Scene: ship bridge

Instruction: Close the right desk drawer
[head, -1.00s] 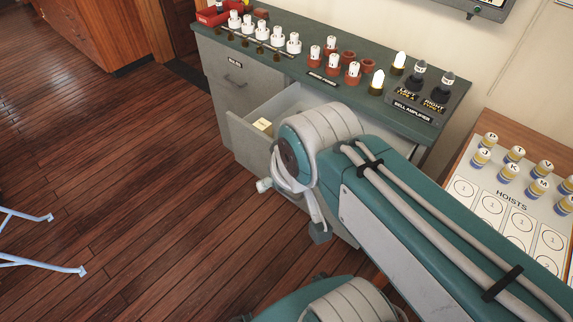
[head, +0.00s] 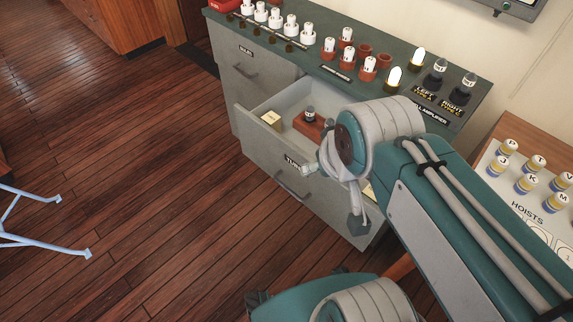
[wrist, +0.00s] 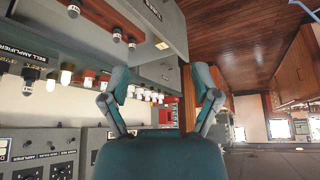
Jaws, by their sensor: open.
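The grey right desk drawer (head: 262,145) stands pulled out from the desk, with a handle and a label on its front. Inside it I see a pale yellow box (head: 271,119) and a dark-topped knob on a brown block (head: 308,122). My arm hides the drawer's right part. My gripper is partly hidden by my wrist in the head view, overlapping the drawer front in the picture; I cannot tell if it touches. In the wrist view my gripper (wrist: 160,84) is open with nothing between its fingers. The drawer front also shows at that view's top (wrist: 160,15).
The green desk top (head: 300,58) carries rows of white and red-based knobs. A closed drawer (head: 243,72) is left of the open one. A hoists panel (head: 520,195) stands at right. Pale blue legs (head: 50,243) stand at left. The wooden floor (head: 150,190) between is clear.

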